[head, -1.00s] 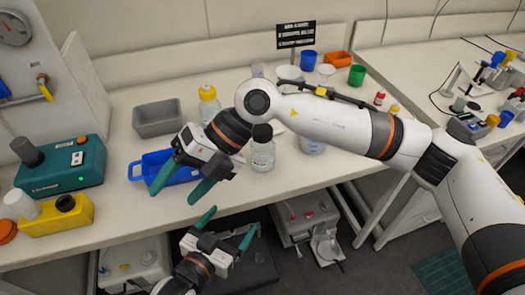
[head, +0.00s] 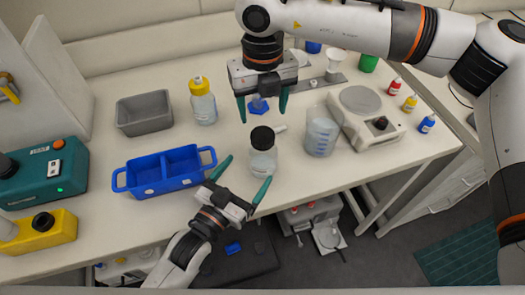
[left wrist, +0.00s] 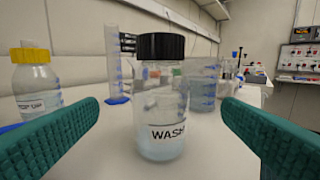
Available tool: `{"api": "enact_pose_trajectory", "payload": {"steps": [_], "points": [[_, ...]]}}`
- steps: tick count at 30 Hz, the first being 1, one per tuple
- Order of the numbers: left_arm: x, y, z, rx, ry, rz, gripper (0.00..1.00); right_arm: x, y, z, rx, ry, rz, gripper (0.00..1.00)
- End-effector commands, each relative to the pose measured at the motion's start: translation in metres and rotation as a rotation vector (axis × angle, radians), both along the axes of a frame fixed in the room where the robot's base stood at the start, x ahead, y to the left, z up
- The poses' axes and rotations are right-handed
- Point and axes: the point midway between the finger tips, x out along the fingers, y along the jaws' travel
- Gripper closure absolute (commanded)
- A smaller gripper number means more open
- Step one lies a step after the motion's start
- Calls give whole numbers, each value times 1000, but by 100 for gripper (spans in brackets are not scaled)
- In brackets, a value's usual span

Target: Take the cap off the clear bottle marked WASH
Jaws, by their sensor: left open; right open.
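The clear bottle marked WASH (left wrist: 163,115) stands upright on the bench, with its black cap (left wrist: 160,46) on. In the head view the bottle (head: 263,162) and its cap (head: 262,137) are near the bench's front edge. My left gripper (head: 244,182) is open, in front of the bottle at low height. In the left wrist view its green fingers spread to either side of the bottle, which is apart from both and farther off. My right gripper (head: 262,112) is open and empty, pointing down above the bench just behind the capped bottle.
A blue two-part tray (head: 135,181) lies left of the bottle, and a yellow-capped bottle (head: 203,105) stands behind. A beaker (head: 321,136) and a hotplate (head: 366,118) are to the right. A grey bin (head: 144,114) is at back left. A blue-footed cylinder (left wrist: 116,65) stands behind.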

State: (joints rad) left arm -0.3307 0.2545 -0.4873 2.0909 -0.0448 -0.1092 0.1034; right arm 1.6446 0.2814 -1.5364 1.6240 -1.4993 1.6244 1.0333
Motion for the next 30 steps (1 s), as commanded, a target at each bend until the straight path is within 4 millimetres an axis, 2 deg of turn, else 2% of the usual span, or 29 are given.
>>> {"api": "enact_pose_trajectory", "payload": {"steps": [9, 15, 21, 28, 30], "points": [[54, -32, 1, -1, -1, 0, 11, 0, 1, 0, 3, 2, 1, 35], [76, -45, 1, 0, -1, 0, 11, 0, 1, 0, 3, 2, 2, 35], [83, -50, 1, 0, 0, 0, 11, -1, 1, 0, 3, 2, 2, 35], [84, -50, 0, 1, 1, 0, 11, -1, 1, 0, 3, 2, 2, 35], [83, -50, 0, 1, 1, 0, 21, -1, 1, 0, 3, 2, 2, 35]]}}
